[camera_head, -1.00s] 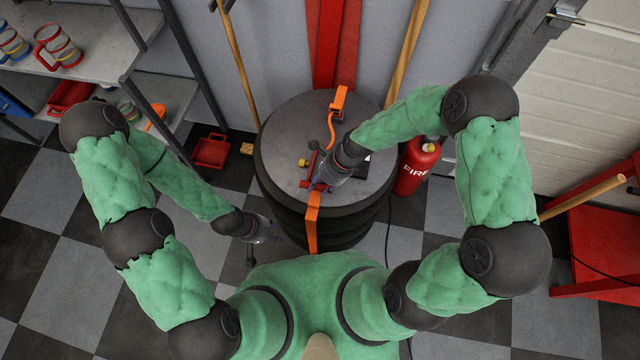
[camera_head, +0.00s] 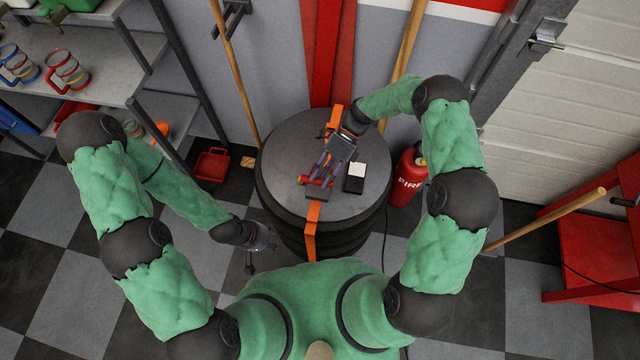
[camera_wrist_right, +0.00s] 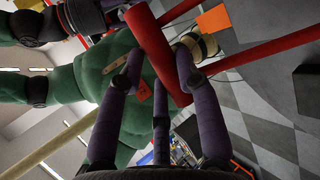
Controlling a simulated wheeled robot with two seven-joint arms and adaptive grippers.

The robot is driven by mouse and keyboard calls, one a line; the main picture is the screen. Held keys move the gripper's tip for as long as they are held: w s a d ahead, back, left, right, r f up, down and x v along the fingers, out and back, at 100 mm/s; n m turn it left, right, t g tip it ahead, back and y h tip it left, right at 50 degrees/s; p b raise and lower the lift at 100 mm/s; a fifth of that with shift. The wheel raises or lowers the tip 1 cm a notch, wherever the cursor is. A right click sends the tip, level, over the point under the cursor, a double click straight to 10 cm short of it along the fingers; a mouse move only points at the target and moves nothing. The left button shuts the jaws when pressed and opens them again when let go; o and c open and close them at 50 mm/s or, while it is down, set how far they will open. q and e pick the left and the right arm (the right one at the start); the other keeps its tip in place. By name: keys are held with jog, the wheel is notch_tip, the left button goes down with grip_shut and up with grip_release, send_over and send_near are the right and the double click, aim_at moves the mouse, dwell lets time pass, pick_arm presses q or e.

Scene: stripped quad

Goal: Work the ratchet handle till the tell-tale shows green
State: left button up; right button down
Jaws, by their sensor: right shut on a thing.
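A drum-like stack of dark tyres with a round grey top (camera_head: 283,150) stands in front of me. My right gripper (camera_head: 318,174) reaches from the far side and is shut on the red ratchet handle. In the right wrist view, the red handle (camera_wrist_right: 153,45) lies between the purple fingers (camera_wrist_right: 155,85). A small black-and-white box (camera_head: 355,178) lies right of the ratchet; I cannot tell whether it is the tell-tale, and no green shows on it. My left gripper (camera_head: 265,240) hangs beside the stack, its fingers unclear.
A red fire extinguisher (camera_head: 409,178) stands close right of the stack. Wooden poles (camera_head: 405,55) lean behind it. The floor at front left is clear.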

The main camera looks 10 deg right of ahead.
jog(key=shift+w+d+r+m+g+y+b, duration=0.1)
jog(key=shift+w+d+r+g+y, duration=0.15)
jog(key=shift+w, duration=0.15)
jog(key=shift+w+d+r+m+g+y+b, duration=0.1)
jog(key=shift+w+r+g+y+b, duration=0.15)
jog(key=shift+w, duration=0.2)
jog(key=shift+w+d+r+m+g+y, duration=0.1)
jog(key=shift+w+d+r+g, duration=0.1)
jog(key=shift+w+g, duration=0.15)
pick_arm(q)
jog(key=shift+w+d+f, duration=0.1)
jog(key=shift+w+f, duration=0.15)
jog(key=shift+f, duration=0.3)
pick_arm(e)
jog(key=shift+w+d+r, duration=0.2)
jog(key=shift+w+d, duration=0.1)
jog(key=shift+w, duration=0.4)
jog(key=shift+w+d+r, duration=0.2)
jog(key=shift+w+d, duration=0.05)
jog(key=shift+w, duration=0.4)
jog(key=c, duration=0.9)
grip_release()
jog(key=shift+f, duration=0.1)
pick_arm(q)
jog(key=shift+w, duration=0.15)
pick_arm(e)
jog(key=shift+o, duration=0.3)
